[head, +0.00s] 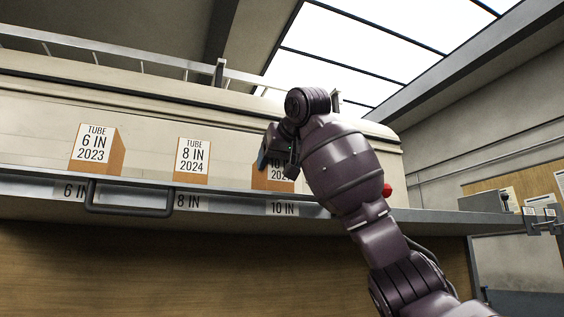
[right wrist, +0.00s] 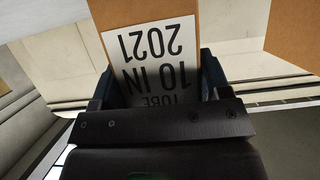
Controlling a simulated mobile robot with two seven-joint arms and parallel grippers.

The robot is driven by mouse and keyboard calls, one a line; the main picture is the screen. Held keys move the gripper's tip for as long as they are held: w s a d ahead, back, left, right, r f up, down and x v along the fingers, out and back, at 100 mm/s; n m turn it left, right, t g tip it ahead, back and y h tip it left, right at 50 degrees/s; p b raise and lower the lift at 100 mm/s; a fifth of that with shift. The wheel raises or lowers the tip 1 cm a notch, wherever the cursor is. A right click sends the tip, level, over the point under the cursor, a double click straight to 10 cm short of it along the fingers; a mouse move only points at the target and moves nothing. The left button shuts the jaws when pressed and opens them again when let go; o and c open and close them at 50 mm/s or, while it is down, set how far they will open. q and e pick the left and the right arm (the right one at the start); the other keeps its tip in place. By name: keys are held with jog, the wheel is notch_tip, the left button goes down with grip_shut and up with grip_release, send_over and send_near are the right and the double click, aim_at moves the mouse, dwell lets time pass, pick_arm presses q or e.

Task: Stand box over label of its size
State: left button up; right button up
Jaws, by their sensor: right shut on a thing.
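My right gripper (head: 278,158) is shut on the 10 IN box (head: 270,180), a brown box with a white card. In the right wrist view the card reads 10 IN 2021 upside down, and the box (right wrist: 185,20) sits between the fingers (right wrist: 158,88). In the head view the box is partly hidden by the gripper; it is above the 10 IN shelf label (head: 283,208). I cannot tell whether its base touches the shelf. The 6 IN 2023 box (head: 113,155) stands above the 6 IN label (head: 73,191). The 8 IN 2024 box (head: 191,179) stands above the 8 IN label (head: 188,202). My left gripper is not in view.
The shelf (head: 235,205) has a dark bar handle (head: 130,211) on its front edge. A red round thing (head: 387,190) shows just right of my right arm. A pale van body (head: 230,110) rises behind the boxes. Shelf room shows between the boxes.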

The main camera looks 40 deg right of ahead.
jog(key=shift+w+a, duration=0.3)
jog(key=shift+a, duration=0.1)
jog(key=shift+f, duration=0.1)
jog(key=o, duration=1)
jog(key=shift+s+d, duration=0.15)
jog(key=shift+d, duration=0.05)
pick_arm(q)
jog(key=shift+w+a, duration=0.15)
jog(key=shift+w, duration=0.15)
pick_arm(e)
jog(key=shift+o, duration=0.3)
jog(key=shift+a, duration=0.1)
